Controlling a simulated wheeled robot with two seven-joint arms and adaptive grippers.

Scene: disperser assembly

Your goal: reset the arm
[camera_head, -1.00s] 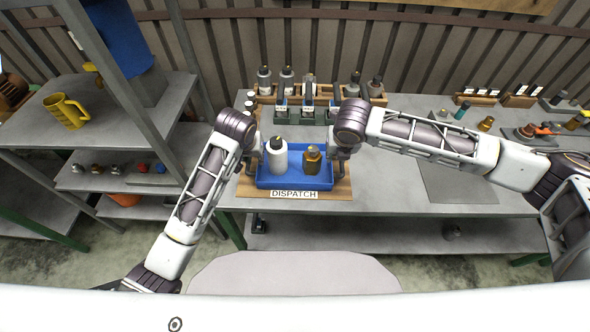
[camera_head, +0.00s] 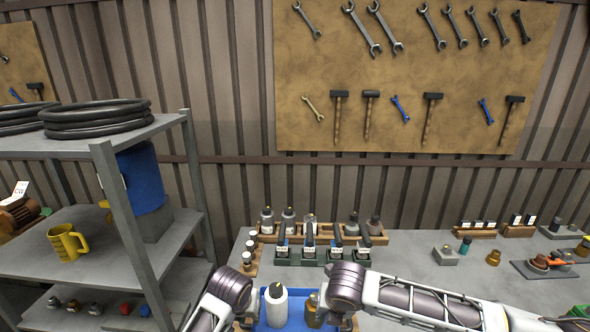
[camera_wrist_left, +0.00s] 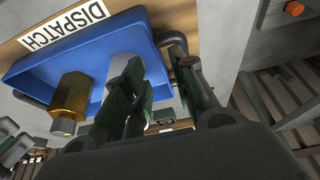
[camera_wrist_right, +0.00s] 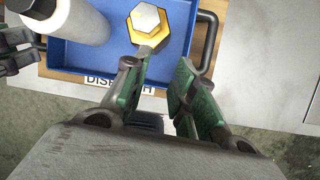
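The blue tray (camera_head: 287,322) is at the bottom edge of the head view, partly cut off. It holds a white bottle (camera_head: 276,307) and an amber bottle (camera_head: 312,311). My left gripper (camera_wrist_left: 165,95) has its fingers apart near the tray's black handle (camera_wrist_left: 172,40); I cannot tell whether they touch it. My right gripper (camera_wrist_right: 158,92) has its green-padded fingers apart beside the amber bottle (camera_wrist_right: 150,28) and the tray's other handle (camera_wrist_right: 207,45). Nothing shows held between its fingers. In the head view my wrists largely hide both grippers.
Bottles stand in a wooden rack (camera_head: 320,236) behind a row of green holders (camera_head: 310,256). A grey shelf (camera_head: 100,250) with a yellow mug (camera_head: 67,241) stands left. The workbench (camera_head: 410,250) has clear surface right of the racks. A tool board (camera_head: 410,80) hangs behind.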

